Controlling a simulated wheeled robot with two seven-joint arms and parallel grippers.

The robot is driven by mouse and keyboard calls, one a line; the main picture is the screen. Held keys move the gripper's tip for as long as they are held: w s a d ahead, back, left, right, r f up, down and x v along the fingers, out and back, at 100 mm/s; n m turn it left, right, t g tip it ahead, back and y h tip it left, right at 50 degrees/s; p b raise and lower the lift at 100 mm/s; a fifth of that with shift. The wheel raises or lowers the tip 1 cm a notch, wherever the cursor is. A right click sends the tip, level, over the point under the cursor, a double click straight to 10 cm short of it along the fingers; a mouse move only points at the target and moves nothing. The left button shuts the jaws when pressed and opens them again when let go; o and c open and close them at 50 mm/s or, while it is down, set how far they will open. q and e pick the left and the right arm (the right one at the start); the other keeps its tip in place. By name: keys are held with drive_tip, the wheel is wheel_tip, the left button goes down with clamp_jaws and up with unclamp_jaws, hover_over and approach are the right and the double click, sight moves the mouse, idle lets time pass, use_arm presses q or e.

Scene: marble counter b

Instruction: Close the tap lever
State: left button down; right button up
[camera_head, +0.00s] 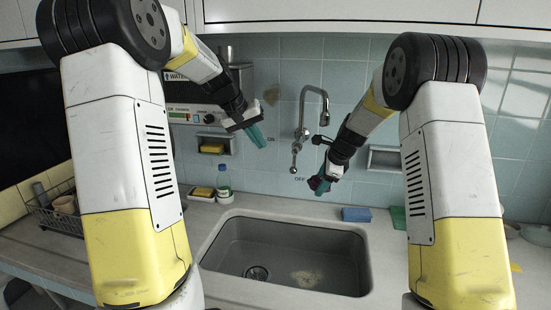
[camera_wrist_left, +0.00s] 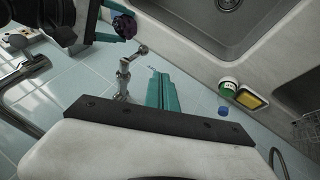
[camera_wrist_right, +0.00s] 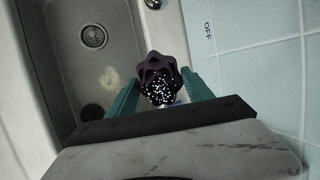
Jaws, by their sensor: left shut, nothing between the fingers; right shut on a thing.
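The chrome wall tap (camera_head: 302,132) stands above the sink, with a curved spout. Its lever (camera_head: 294,160) hangs down beside the OFF mark, its round end lowest; the lever also shows in the left wrist view (camera_wrist_left: 142,49). My right gripper (camera_head: 319,185) is just right of the lever, apart from it. It is shut on a dark purple lobed knob (camera_wrist_right: 160,76) between its teal fingers. I cannot tell whether the knob is fixed to anything. My left gripper (camera_head: 255,135) is left of the tap, shut and empty; its teal fingers (camera_wrist_left: 165,88) are together.
A grey sink (camera_head: 225,255) lies below the tap. A blue sponge (camera_head: 356,214) is on the counter to the right. A bottle (camera_head: 224,185) and a yellow sponge (camera_head: 203,191) stand behind the sink's left. A water heater (camera_head: 190,112) hangs behind my left arm.

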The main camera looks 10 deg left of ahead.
sight(295, 160)
use_arm(q)
drive_tip(key=d+r+x, duration=0.1)
drive_tip(key=d+x, duration=0.1)
drive_tip(key=x, duration=1)
drive_tip(key=shift+d+f, duration=0.25)
drive_tip(key=shift+d, duration=0.25)
drive_tip(key=shift+d+f, duration=0.25)
drive_tip(key=shift+d, duration=0.3)
use_arm(e)
drive_tip(key=shift+a, duration=0.1)
drive_tip(key=shift+s, duration=0.1)
use_arm(q)
drive_tip(key=shift+a, duration=0.1)
